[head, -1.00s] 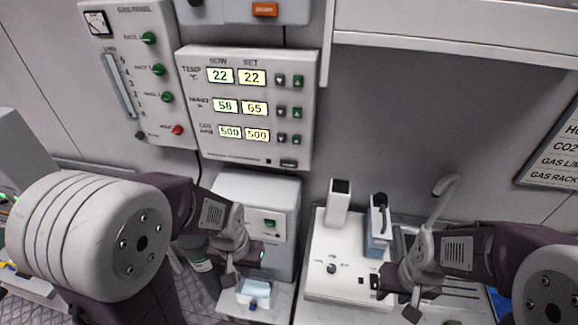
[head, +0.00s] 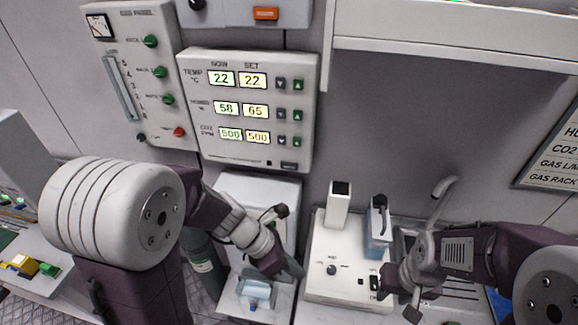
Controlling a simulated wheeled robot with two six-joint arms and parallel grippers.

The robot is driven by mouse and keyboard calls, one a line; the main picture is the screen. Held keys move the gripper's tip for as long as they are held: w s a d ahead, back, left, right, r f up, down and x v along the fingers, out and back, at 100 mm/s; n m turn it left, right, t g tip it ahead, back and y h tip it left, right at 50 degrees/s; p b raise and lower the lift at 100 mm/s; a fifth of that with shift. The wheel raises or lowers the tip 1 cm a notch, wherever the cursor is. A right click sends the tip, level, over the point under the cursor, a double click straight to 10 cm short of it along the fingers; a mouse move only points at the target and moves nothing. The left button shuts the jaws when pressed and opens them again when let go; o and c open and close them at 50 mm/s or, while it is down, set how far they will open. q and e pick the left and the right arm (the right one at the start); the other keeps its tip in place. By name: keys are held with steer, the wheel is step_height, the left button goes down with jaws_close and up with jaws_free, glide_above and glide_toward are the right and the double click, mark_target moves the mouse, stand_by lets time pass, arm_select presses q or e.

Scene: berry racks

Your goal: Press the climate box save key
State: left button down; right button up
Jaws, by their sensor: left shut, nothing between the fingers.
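The climate box (head: 245,150) is a pale panel on the back wall. It has NOW and SET displays reading 22/22, 58/65 and 500/500, with grey and green keys on its right. A small dark key (head: 288,166) sits at its bottom right edge; its label is too small to read. My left gripper (head: 292,272) is below the panel, in front of the white box, apart from the key. It is shut and empty, its fingertips hard to make out. My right gripper (head: 393,302) is over the bench at the right, its fingers apart and empty.
The gas panel (head: 122,95) adjoins the climate box on the left. A white box (head: 290,195) stands below it. A white instrument (head: 335,262) with a blue container (head: 378,240) is to the right. A shelf (head: 450,50) overhangs at upper right.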

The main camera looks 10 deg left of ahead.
mark_target(289, 166)
arm_select(q)
steer(key=w+d+r+n+t+h+p, duration=0.1)
steer(key=w+r+n+t+h+p, duration=0.3)
steer(key=w+n, duration=0.95)
steer(key=w+a+n+t+y+p, duration=0.1)
steer(key=w+a+n+t+y, duration=0.2)
steer(key=a+n, duration=0.6)
steer(key=shift+w+a+r+n+t+y, duration=0.15)
steer(key=shift+w+r+n+t+y, duration=0.2)
steer(key=shift+n+t+y, duration=0.55)
steer(key=shift+f, duration=0.1)
steer(key=w+p, duration=0.3)
steer(key=w, duration=0.6)
